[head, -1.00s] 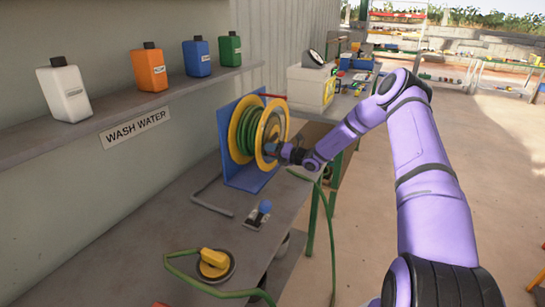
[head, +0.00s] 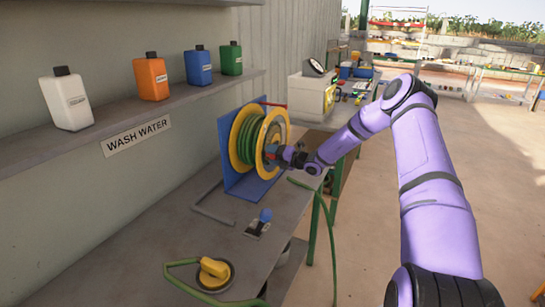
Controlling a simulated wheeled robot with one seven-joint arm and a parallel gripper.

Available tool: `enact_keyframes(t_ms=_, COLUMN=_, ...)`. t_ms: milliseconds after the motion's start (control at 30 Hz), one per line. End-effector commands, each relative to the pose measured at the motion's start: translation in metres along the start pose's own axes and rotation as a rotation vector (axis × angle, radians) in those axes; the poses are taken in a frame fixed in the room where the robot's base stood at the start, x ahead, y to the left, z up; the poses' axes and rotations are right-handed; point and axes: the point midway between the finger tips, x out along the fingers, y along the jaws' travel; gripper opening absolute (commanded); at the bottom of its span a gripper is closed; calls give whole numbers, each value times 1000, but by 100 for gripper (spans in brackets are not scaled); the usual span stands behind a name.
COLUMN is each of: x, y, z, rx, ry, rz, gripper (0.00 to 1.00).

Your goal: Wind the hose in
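The hose reel has yellow rims (head: 240,140) and stands in a blue bracket (head: 232,184) on the workbench. Green hose (head: 253,135) is wound on its drum. A loose length of green hose (head: 333,225) runs from the bench edge down toward the floor, and another stretch (head: 183,276) lies at the front of the bench by a yellow fitting on a round base (head: 213,271). My gripper (head: 274,153) is at the right face of the reel, close to its hub. Its fingers are small and partly hidden there, so I cannot tell whether they grip a crank.
A small device with a blue knob (head: 264,216) and a bent grey rod (head: 211,205) lie on the bench. A shelf (head: 100,130) with several bottles runs along the left wall. A white box (head: 308,94) stands behind the reel. Open floor (head: 500,220) lies to the right.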

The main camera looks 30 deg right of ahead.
Motion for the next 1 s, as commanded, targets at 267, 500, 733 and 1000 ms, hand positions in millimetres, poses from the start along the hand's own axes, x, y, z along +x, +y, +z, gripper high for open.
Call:
enact_keyframes(t_ms=267, x=0, y=0, z=-1, rx=1, ry=2, rz=0, gripper=65)
enact_keyframes(t_ms=500, x=-23, y=-1, z=0, rx=2, ry=0, rz=-2, gripper=65)
enact_keyframes(t_ms=733, x=-67, y=-1, z=0, rx=2, ry=0, rz=-2, gripper=65)
enact_keyframes(t_ms=1000, x=-102, y=0, z=0, rx=1, ry=0, rz=0, gripper=65)
